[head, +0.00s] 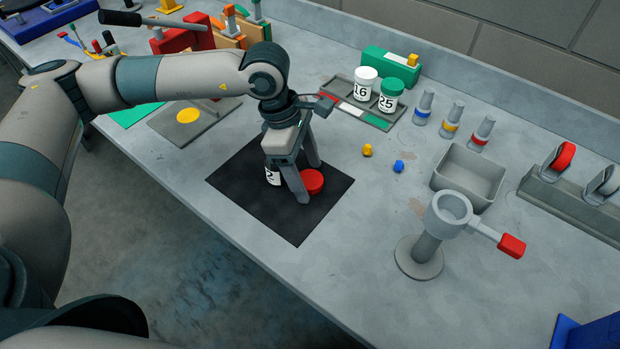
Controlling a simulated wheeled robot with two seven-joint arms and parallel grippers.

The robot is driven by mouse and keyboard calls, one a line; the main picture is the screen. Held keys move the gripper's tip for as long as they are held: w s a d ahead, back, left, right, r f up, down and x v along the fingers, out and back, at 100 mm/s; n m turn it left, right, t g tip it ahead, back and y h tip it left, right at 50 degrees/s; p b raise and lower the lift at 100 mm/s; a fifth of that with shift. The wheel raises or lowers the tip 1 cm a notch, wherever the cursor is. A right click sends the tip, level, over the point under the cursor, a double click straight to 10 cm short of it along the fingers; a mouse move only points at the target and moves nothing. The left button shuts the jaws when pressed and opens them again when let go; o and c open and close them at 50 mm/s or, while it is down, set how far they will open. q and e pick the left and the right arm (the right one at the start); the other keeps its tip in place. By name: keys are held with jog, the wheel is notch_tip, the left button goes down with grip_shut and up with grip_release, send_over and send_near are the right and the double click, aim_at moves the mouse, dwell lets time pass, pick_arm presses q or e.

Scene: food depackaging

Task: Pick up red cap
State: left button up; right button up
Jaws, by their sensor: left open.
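The red cap (313,181) lies on the black mat (296,223), just right of my left gripper's fingers. My left gripper (310,182) points down over the mat and is open. One finger comes down at the cap's left side and the other is behind it; whether they touch the cap I cannot tell. A white container with a black number (272,176) stands on the mat, mostly hidden behind the gripper. My right gripper is not in view.
A tray (376,121) behind the mat holds a white-capped jar (364,83) and a green-capped jar (389,95). To the right are a grey bin (466,178) and a ring stand (418,257) with a red-tipped handle. Small yellow (367,150) and blue (398,166) pieces lie between.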

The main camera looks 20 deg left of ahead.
aim_at(314, 180)
pick_arm(q)
jog(key=c, duration=1.1)
jog(key=shift+r, duration=0.1)
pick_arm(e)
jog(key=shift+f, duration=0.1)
pick_arm(q)
jog(key=shift+r+b, duration=0.45)
jog(key=shift+r, duration=0.05)
notch_tip(314, 180, up, 2)
jog(key=shift+r+b, duration=0.25)
jog(key=shift+b, duration=0.4)
jog(key=shift+s+d+r+b, duration=0.65)
jog(key=shift+s+d+r, duration=0.6)
jog(key=shift+d, duration=0.2)
jog(key=shift+s+d+r+b, duration=0.7)
jog(key=shift+s+d+r, duration=0.55)
jog(key=shift+d, duration=0.25)
jog(key=shift+s+d+r+b, duration=0.65)
jog(key=shift+s+d+r, duration=0.5)
jog(key=shift+s+d, duration=0.25)
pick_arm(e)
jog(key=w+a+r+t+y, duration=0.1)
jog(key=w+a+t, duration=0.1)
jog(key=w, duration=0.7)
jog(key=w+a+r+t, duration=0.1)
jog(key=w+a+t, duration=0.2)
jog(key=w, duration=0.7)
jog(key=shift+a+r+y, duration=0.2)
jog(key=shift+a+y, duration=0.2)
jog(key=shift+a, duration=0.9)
